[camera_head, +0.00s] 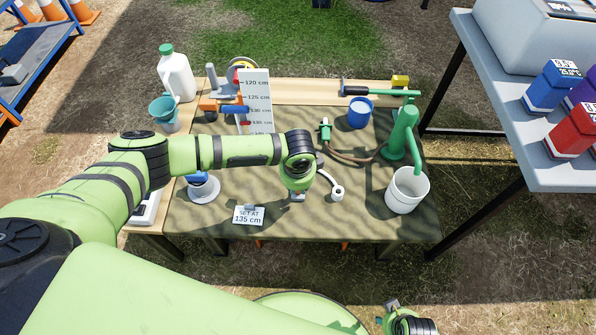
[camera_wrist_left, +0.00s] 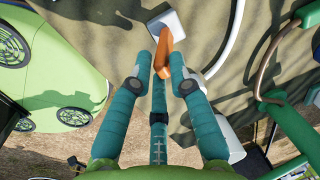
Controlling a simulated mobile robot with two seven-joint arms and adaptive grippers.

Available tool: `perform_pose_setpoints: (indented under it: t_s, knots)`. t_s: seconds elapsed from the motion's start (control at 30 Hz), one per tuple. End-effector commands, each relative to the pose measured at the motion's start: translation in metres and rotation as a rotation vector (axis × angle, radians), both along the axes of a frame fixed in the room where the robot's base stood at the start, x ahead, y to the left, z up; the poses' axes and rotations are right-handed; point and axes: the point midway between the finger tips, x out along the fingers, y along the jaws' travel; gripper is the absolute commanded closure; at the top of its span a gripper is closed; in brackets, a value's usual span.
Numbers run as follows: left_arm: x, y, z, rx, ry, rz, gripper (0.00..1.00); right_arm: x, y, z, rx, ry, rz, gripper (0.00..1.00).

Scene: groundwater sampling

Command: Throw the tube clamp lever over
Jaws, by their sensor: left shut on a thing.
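The tube clamp's orange lever (camera_wrist_left: 163,52) lies between the two teal fingertips of my left gripper (camera_wrist_left: 164,66) in the left wrist view. The fingers are shut on it. A pale block (camera_wrist_left: 166,22), apparently the clamp body, sits just beyond the fingertips. A white tube (camera_wrist_left: 228,40) curves past to its right. In the head view my left arm reaches over the table and hides most of the clamp and the left gripper. The white tube (camera_head: 325,177) shows there, to the right of the wrist. My right gripper shows only partly at the bottom edge, its jaws unclear.
A green hand pump (camera_head: 402,133) and white bucket (camera_head: 407,190) stand at the right, with a blue cup (camera_head: 360,113) behind. A scale board (camera_head: 256,95) and white jug (camera_head: 177,76) stand at the back left.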

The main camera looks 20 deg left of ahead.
Motion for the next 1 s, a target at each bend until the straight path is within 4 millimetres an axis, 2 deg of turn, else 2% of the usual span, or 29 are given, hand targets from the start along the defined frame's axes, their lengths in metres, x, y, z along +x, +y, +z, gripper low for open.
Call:
perform_pose_setpoints:
  t_s: [0.03,0.1,0.47,0.77,1.0]
  knots:
    - [-0.014,-0.002,-0.003,0.007,0.001,-0.006,1.0,0.0,0.0,0.01,0.0,0.0,0.0,0.55]
    - [-0.018,-0.004,-0.006,0.012,-0.021,-0.005,0.99,0.0,0.0,0.013,0.0,0.0,0.0,0.55]
    - [-0.022,-0.005,-0.01,0.014,-0.039,-0.005,0.99,0.0,0.0,0.013,0.0,0.0,0.0,0.55]
    - [-0.042,-0.01,-0.024,0.046,-0.14,-0.006,0.97,0.0,0.0,0.027,0.0,0.0,0.0,0.55]
    - [-0.044,-0.012,-0.028,0.05,-0.158,-0.005,0.97,0.0,0.0,0.026,0.0,0.0,0.0,0.55]
